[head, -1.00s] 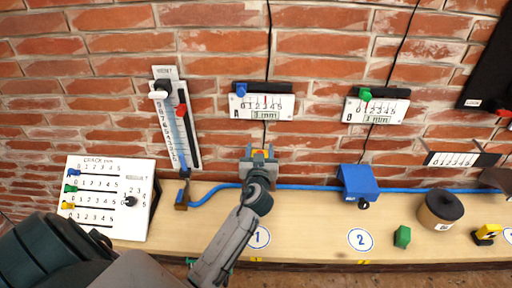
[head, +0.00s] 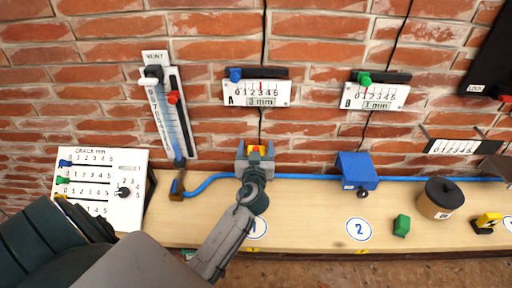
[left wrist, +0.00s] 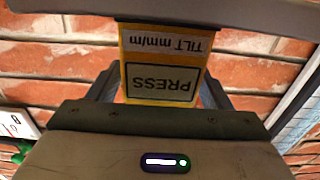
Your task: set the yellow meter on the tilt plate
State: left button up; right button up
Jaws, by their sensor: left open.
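My left gripper (head: 255,152) is open, close to the wall above the table, below gauge A. A small yellow-orange piece (head: 256,149) shows between its fingers. In the left wrist view this piece (left wrist: 163,60) is marked "TILT mm/m" and "PRESS", upside down. I cannot tell whether it is the tilt plate or the meter, nor whether the fingers touch it. A yellow and black block (head: 488,222), possibly the yellow meter, stands at the right of the table. My right gripper is not in view.
The wooden table (head: 305,228) runs along the brick wall. A check panel (head: 98,190) and a vent tube (head: 166,115) are left.

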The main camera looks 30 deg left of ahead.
pick_arm(q)
jog(key=b+v, duration=0.4)
jog(key=v, duration=0.8)
jog(key=shift+b, duration=0.3)
